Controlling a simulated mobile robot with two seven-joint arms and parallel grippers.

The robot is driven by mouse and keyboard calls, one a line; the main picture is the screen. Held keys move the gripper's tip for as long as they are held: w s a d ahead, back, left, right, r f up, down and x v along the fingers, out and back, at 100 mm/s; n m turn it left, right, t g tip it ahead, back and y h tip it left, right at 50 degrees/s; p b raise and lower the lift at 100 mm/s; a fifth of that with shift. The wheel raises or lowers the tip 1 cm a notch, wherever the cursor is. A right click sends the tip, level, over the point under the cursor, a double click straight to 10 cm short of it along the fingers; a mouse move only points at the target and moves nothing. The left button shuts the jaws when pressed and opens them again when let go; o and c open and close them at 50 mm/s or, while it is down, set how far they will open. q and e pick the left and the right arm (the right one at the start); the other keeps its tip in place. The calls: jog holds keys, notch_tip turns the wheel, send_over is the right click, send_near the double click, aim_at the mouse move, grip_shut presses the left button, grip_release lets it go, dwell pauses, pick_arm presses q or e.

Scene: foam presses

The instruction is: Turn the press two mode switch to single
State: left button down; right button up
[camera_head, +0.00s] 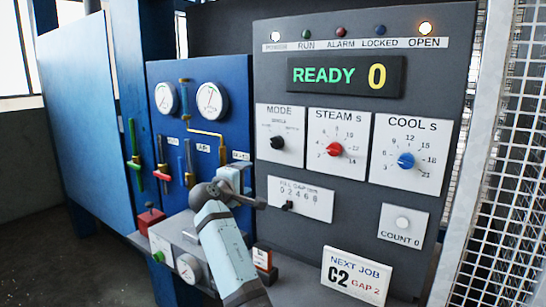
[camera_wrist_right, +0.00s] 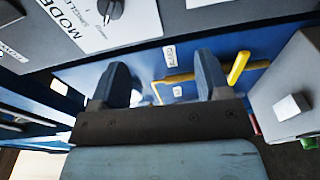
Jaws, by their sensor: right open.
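The mode switch (camera_head: 277,142) is a black knob on a white plate marked MODE, at the left of the grey control panel. A label above it seems to read SINGLE; where the knob points is too small to tell. In the wrist view the knob (camera_wrist_right: 110,8) is at the top edge, beyond the left finger, with SINGLE readable beside it. My right gripper (camera_head: 236,178) is below and left of the mode plate in the head view, apart from the knob. In the wrist view its two fingers (camera_wrist_right: 165,80) are spread and empty. My left gripper is not in view.
The panel (camera_head: 462,60) also has a red STEAM knob (camera_head: 334,149), a blue COOL knob (camera_head: 405,160), a FILL GAP slider (camera_head: 288,205) and a COUNT button (camera_head: 402,223). The display (camera_head: 345,75) reads READY 0. Gauges and coloured valve handles are left; mesh fencing (camera_head: 515,150) is right.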

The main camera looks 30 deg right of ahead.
jog(key=m+g+h, duration=0.1)
jog(key=g+h, duration=0.1)
send_near(273, 145)
jog(key=v, duration=0.3)
jog(key=p+x, duration=0.2)
jog(key=x, duration=1.1)
jog(key=shift+d+r, duration=0.1)
jog(key=shift+d, duration=0.1)
jog(key=c, duration=0.9)
